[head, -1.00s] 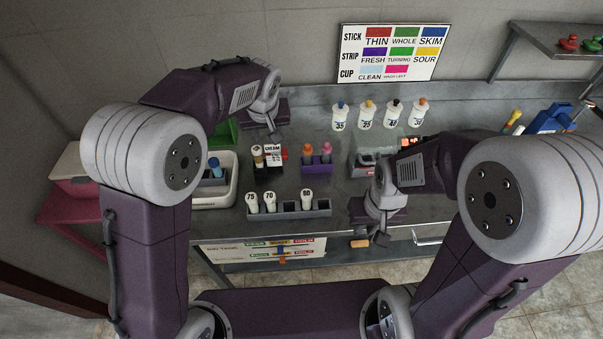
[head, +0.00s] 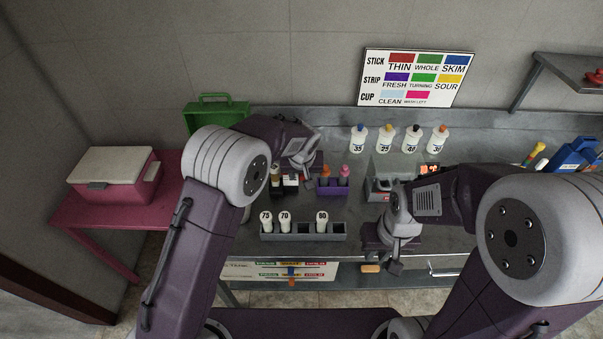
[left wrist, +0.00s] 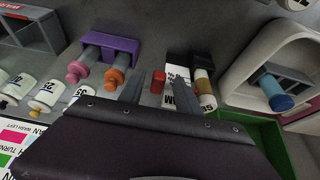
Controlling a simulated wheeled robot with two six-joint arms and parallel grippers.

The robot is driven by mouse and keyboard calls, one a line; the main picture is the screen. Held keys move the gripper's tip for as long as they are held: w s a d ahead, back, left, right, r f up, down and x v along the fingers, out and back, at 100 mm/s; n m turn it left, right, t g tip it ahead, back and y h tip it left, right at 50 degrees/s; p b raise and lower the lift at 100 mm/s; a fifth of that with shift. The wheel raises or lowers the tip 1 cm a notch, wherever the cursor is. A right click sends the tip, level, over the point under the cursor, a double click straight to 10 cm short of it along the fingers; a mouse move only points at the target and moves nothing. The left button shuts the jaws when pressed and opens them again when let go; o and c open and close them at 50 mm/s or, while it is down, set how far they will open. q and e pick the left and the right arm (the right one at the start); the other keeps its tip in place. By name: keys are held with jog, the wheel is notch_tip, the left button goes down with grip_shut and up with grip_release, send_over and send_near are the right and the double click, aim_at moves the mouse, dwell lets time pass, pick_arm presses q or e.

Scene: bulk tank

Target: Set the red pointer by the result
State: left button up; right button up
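A small red block (left wrist: 158,82), possibly the red pointer, stands beside a white lettered card (left wrist: 178,78) on the bench. My left gripper (left wrist: 159,84) has its two fingers apart, with the red block in the gap between them in the left wrist view; I see no contact. In the head view my left gripper (head: 306,168) is over the bench and covers part of the card (head: 291,180). A board with coloured labels (head: 250,270) hangs below the bench front, with a blue and an orange marker. My right gripper (head: 394,266) is at the front edge; its fingers are unclear.
A purple holder (head: 332,190) with orange and pink sticks stands close right of my left gripper. A grey rack (head: 334,237) holds numbered white vials in front. Several numbered bottles (head: 386,142) stand behind. A result chart (head: 417,78) is on the wall.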

pick_arm(q)
jog(key=shift+s, duration=0.1)
jog(key=shift+d, duration=0.15)
jog(key=c, duration=0.3)
grip_shut()
jog(key=shift+r, duration=0.1)
dwell(0.7)
